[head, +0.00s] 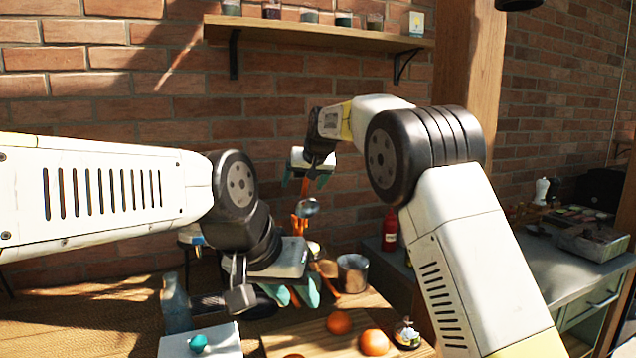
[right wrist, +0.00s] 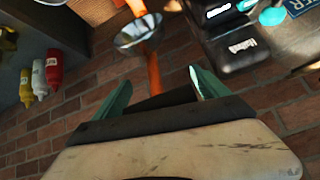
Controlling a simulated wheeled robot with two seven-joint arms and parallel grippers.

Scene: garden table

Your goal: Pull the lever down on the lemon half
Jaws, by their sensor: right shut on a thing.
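The orange press lever (head: 297,222) stands up with a round metal press cup (head: 308,208) on it. In the right wrist view the lever (right wrist: 153,72) runs in between the fingers, below the metal cup (right wrist: 138,34). My right gripper (head: 305,184) is at the lever's upper end, shut on it; its teal fingers also show in the right wrist view (right wrist: 158,92). My left gripper (head: 292,293) is low at the press's foot, pointing down, fingers apart; what lies between them is partly hidden. I cannot make out the lemon half.
A metal tin (head: 353,272) stands right of the press. Oranges (head: 339,322) lie on a wooden board (head: 300,343) in front. A white block with a teal knob (head: 198,342) is at front left.

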